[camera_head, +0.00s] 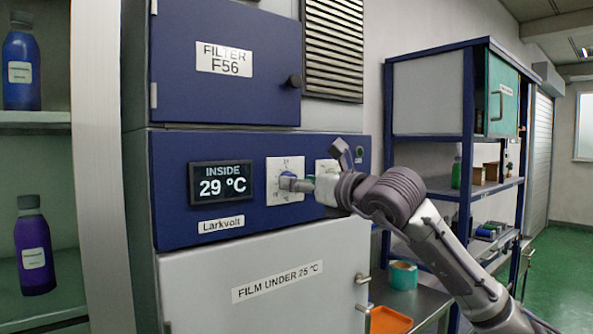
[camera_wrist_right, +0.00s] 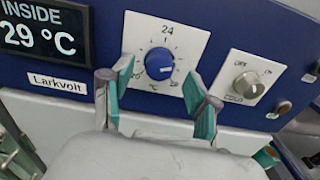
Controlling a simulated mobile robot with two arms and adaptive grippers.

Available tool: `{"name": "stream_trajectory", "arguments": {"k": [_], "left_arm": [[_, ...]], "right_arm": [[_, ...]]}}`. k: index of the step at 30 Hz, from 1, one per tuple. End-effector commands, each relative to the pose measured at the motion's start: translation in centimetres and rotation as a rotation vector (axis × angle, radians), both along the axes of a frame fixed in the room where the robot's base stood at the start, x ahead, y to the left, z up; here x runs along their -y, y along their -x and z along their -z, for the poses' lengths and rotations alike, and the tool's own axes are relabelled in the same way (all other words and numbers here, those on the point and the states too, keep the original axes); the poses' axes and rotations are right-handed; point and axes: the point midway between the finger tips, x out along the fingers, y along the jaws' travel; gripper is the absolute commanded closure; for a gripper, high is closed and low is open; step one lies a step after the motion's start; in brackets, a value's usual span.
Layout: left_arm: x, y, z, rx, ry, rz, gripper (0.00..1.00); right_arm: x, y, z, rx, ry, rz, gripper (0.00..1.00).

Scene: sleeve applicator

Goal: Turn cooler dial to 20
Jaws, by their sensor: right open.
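The cooler dial is a blue round knob (camera_wrist_right: 159,63) on a white square plate with a scale marked 24 at the top. In the head view the dial plate (camera_head: 285,165) is on the blue panel, right of the display (camera_head: 220,183), which reads INSIDE 29 °C. My right gripper (camera_head: 303,184) is at the dial and partly hides it. In the right wrist view my right gripper (camera_wrist_right: 159,78) is open, one teal-padded finger on each side of the knob. I cannot tell whether either finger touches it. My left gripper is not in view.
A second, grey knob (camera_wrist_right: 244,88) marked COLD is right of the dial. Below is a pale door labelled FILM UNDER 25 °C (camera_head: 278,283); above is a blue FILTER F56 door (camera_head: 225,95). Shelves with bottles stand left; a blue rack (camera_head: 468,130) stands right.

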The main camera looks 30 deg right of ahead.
Motion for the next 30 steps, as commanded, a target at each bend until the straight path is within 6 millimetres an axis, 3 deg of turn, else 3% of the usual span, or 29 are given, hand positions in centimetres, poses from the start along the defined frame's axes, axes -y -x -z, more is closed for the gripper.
{"name": "stream_trajectory", "arguments": {"k": [6,15,25,30], "left_arm": [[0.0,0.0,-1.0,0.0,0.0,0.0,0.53],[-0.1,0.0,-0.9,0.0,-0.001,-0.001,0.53],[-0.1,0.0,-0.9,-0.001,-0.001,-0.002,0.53],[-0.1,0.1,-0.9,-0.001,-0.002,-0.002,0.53]], "right_arm": [[-0.2,-1.7,-0.1,0.001,0.001,-0.001,0.4],[-0.2,-1.8,0.1,0.001,0.001,-0.001,0.42],[-0.2,-1.8,0.0,0.001,0.001,-0.001,0.97],[-0.2,-1.8,0.0,0.001,0.006,0.0,1.0]]}}
